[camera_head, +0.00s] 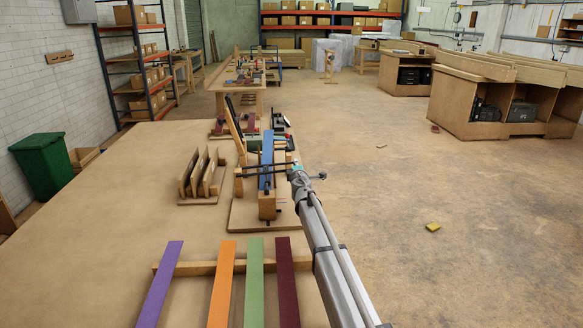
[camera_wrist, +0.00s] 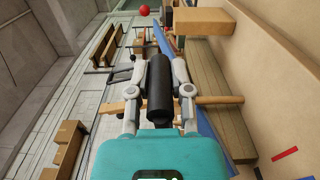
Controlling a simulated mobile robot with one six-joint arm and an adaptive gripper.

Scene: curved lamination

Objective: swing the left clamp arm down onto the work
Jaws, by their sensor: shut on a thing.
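My gripper (camera_wrist: 158,90) is shut around a thick black cylindrical grip (camera_wrist: 158,72) in the wrist view. In the head view my gripper (camera_head: 298,174) is at the right side of the blue strip (camera_head: 267,158), beside a thin dark bar (camera_head: 250,174) that crosses the strip. The blue strip lies along a wooden form (camera_head: 267,206) and also shows in the wrist view (camera_wrist: 211,118), behind the grip. A wooden arm with a dark end (camera_head: 236,132) stands tilted upright at the far left of the form. The grip's join to its clamp arm is hidden.
A slotted wooden rack (camera_head: 201,177) stands left of the form. Purple (camera_head: 160,285), orange (camera_head: 221,285), green (camera_head: 254,285) and maroon (camera_head: 287,285) strips lie across a wooden bar at the front. The floor right of the table is mostly clear.

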